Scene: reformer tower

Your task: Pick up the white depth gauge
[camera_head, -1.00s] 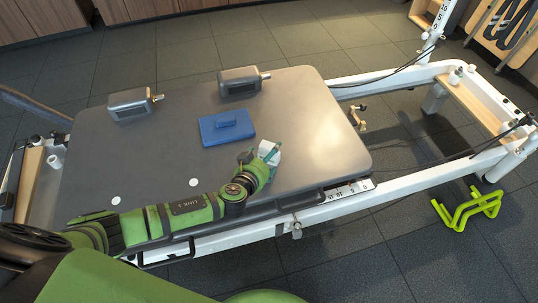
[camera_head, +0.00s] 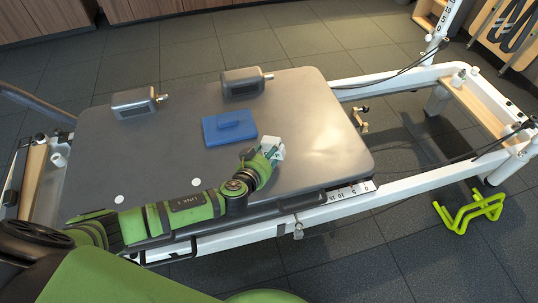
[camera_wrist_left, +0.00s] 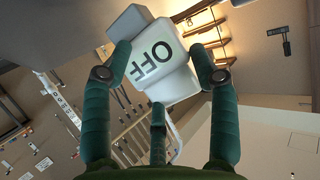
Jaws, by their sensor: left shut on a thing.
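The white depth gauge (camera_head: 276,151) is in my left gripper (camera_head: 268,153), over the right-front part of the grey carriage pad in the head view. In the left wrist view the gauge (camera_wrist_left: 158,62) is a blocky white body with dark "OFF" letters on its face. The green fingers of my left gripper (camera_wrist_left: 163,72) are shut on it from both sides, with another finger below. Whether the gauge touches the pad is hard to tell. My right gripper is not in view.
A blue block (camera_head: 228,127) lies on the grey pad (camera_head: 310,120) behind the gripper. Two dark shoulder rests (camera_head: 243,82) stand at the pad's back. White frame rails (camera_head: 420,185) run right. A yellow-green stand (camera_head: 468,212) is on the floor.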

